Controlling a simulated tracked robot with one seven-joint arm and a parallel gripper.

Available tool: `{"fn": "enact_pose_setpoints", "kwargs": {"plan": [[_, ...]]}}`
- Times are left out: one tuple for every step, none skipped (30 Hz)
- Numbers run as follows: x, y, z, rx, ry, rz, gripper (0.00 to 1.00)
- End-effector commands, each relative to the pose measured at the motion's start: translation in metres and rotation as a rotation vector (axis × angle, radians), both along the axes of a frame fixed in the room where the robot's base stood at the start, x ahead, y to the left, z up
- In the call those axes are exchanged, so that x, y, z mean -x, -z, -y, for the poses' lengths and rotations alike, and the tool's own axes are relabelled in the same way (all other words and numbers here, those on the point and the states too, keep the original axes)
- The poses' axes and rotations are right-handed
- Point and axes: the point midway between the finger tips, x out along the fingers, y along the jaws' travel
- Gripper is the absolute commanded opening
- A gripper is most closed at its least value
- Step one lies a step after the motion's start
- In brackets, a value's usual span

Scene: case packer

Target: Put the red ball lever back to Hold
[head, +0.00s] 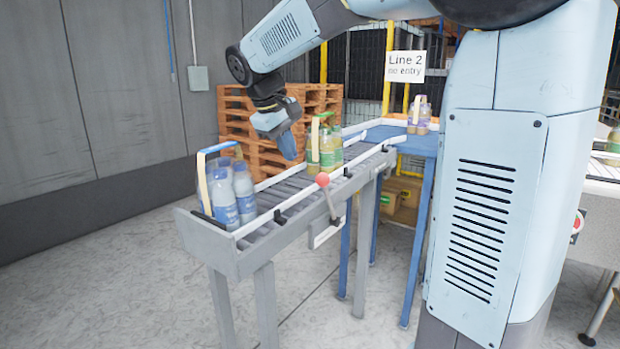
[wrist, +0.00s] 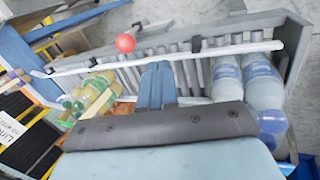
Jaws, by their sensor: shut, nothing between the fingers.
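The red ball lever (head: 322,180) is on the near side rail of the grey roller conveyor (head: 205,232). Its ball sits just above the rail, and its grey arm runs down the outside of the rail toward a small white plate. In the wrist view the red ball (wrist: 125,43) is beyond the white guide rail. My gripper (head: 289,150) is over the rollers, pointing down, between the bottle packs. It is shut and empty, apart from the ball. In the wrist view its blue fingers (wrist: 155,88) are together. Lettering on the plate is not readable.
A pack of blue-labelled bottles (head: 232,192) stands at the conveyor's near end. A pack of green-yellow bottles (head: 324,150) stands just beyond my gripper. A purple-labelled pack (head: 419,116) is on the blue section. Wooden pallets (head: 240,130) are stacked behind. Floor at front left is clear.

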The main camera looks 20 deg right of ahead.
Motion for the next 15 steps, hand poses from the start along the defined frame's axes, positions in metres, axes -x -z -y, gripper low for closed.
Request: {"fn": "enact_pose_setpoints", "kwargs": {"plan": [[0.0, 0.0, 0.0, 0.0, 0.0, 0.0, 0.0], [0.0, 0.0, 0.0, 0.0, 0.0, 0.0, 0.0], [0.0, 0.0, 0.0, 0.0, 0.0, 0.0, 0.0], [0.0, 0.001, 0.0, 0.0, 0.0, 0.0, 0.0], [0.0, 0.002, 0.001, 0.0, 0.001, 0.0, 0.0], [0.0, 0.003, 0.001, -0.001, 0.001, -0.001, 0.0], [-0.001, 0.005, 0.002, -0.001, 0.001, -0.001, 0.0], [-0.001, 0.007, 0.003, -0.001, 0.001, 0.0, 0.0], [-0.002, 0.011, 0.004, -0.001, 0.001, -0.001, 0.0], [-0.003, 0.015, 0.005, 0.0, 0.002, -0.002, 0.0], [-0.003, 0.018, 0.007, 0.0, 0.001, -0.003, 0.0], [-0.004, 0.024, 0.009, -0.001, 0.002, -0.002, 0.0], [-0.005, 0.029, 0.011, -0.001, 0.002, -0.002, 0.0], [-0.006, 0.034, 0.012, 0.0, 0.002, -0.004, 0.0], [-0.008, 0.04, 0.015, 0.0, 0.001, -0.003, 0.0]]}}
